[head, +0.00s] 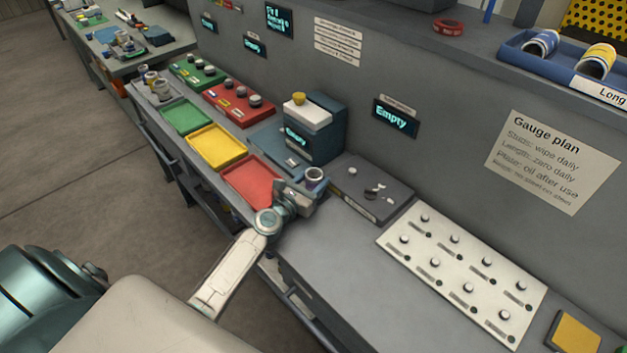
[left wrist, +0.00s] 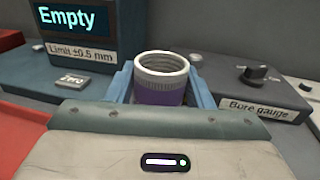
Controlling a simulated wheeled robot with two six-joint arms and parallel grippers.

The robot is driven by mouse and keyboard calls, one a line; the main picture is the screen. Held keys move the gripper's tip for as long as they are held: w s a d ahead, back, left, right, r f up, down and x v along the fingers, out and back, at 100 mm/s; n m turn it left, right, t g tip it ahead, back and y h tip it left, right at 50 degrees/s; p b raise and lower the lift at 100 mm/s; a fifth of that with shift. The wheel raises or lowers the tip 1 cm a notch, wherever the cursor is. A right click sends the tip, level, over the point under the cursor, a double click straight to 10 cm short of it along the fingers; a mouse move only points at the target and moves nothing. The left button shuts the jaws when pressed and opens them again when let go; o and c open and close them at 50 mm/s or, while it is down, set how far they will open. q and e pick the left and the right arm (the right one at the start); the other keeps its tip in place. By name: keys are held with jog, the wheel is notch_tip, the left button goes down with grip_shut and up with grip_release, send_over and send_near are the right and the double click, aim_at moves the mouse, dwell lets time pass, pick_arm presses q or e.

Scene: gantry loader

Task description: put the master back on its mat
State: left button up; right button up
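A short hollow cylinder (head: 315,177) with a pale threaded rim and a purple band, which looks like the master, stands upright at the end of my left gripper (head: 298,190). In the left wrist view the cylinder (left wrist: 161,80) sits between the two blue fingers (left wrist: 161,92), which press against its sides; its lower part is hidden. It is in front of the bore gauge (head: 370,190) and the length gauge (head: 313,125), whose display reads Empty. A yellow pad (head: 575,332) at the lower right may be the mat; I cannot tell for certain. My right gripper is not in view.
Green (head: 186,116), yellow (head: 216,145) and red (head: 252,180) trays line the bench's left part. A white plate (head: 462,270) with several pegs lies right of the bore gauge. Bare bench (head: 345,260) is free before it. A blue tray (head: 540,68) is on the shelf.

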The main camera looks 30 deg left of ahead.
pick_arm(q)
jog(key=o, duration=0.3)
jog(key=shift+r, duration=0.15)
jog(key=s, duration=0.3)
jog(key=s+a+b, duration=0.1)
jog(key=s, duration=0.7)
jog(key=shift+a+b, duration=0.3)
jog(key=shift+a, duration=0.05)
jog(key=shift+s, duration=0.45)
